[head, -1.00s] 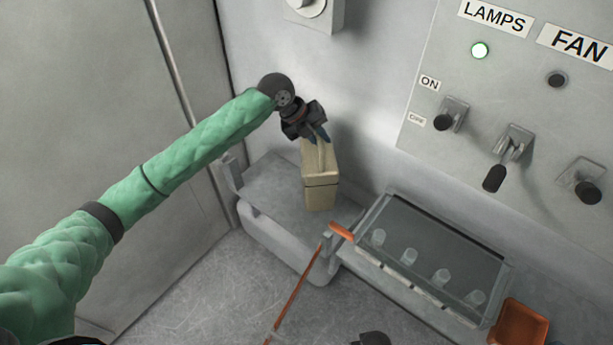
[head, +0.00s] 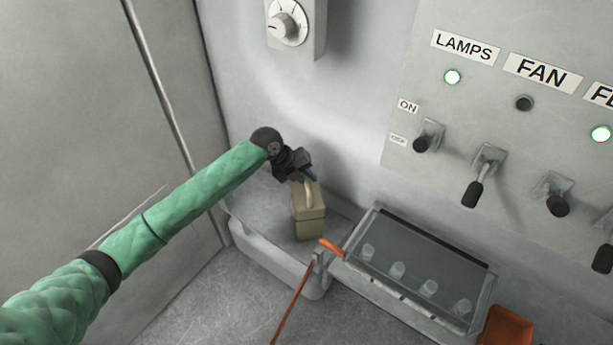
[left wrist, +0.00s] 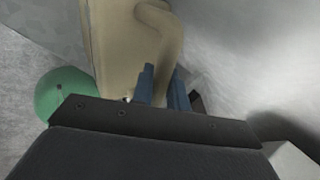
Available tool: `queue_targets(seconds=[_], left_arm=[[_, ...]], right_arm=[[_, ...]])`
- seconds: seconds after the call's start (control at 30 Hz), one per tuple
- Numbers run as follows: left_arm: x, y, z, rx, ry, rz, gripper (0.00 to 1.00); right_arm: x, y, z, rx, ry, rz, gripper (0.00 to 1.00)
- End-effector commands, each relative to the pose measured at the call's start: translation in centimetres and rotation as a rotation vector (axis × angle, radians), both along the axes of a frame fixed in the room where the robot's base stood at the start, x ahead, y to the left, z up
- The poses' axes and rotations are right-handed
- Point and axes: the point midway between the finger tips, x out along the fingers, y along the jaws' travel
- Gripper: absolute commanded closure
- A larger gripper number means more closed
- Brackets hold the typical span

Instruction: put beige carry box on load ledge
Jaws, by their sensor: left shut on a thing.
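The beige carry box (head: 309,217) is upright over the grey ledge (head: 262,238) by the back wall, near the ledge's right end. I cannot tell whether its base touches the ledge. My left gripper (head: 308,178) is at the top of the box, shut on its handle. In the left wrist view the box (left wrist: 112,45) and its curved handle fill the upper middle, with the blue fingertips (left wrist: 162,85) at the handle. My right gripper is not in view.
An orange-handled rod (head: 292,300) leans at the ledge's right front corner. Right of it is a glass-topped case (head: 415,268) with several clear jars. An orange bin (head: 503,327) is at lower right. A switch panel (head: 510,130) and a dial box (head: 296,27) are on the wall.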

Motion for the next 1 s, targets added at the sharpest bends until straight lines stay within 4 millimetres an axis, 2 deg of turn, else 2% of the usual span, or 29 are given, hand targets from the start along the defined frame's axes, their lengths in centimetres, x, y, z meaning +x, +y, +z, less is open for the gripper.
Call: queue_targets(seconds=[0.3,0.33,0.43,0.83,0.93,1.0], left_arm=[[0.0,0.0,-0.1,-0.001,-0.002,0.0,1.0],[0.0,0.0,-0.2,0.0,0.0,0.0,0.8],[0.0,0.0,-0.2,0.0,0.0,0.0,0.62],[0.0,0.0,0.1,0.0,0.0,0.0,0.62],[0.0,0.4,0.5,0.0,-0.001,0.0,0.62],[-0.1,0.9,1.0,-0.001,-0.002,0.0,0.62]], right_arm=[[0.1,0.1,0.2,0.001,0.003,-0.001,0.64],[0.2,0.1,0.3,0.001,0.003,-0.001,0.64],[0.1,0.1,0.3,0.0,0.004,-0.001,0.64],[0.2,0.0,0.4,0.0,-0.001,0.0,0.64],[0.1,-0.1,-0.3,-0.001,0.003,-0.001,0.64],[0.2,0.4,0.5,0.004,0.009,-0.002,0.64]])
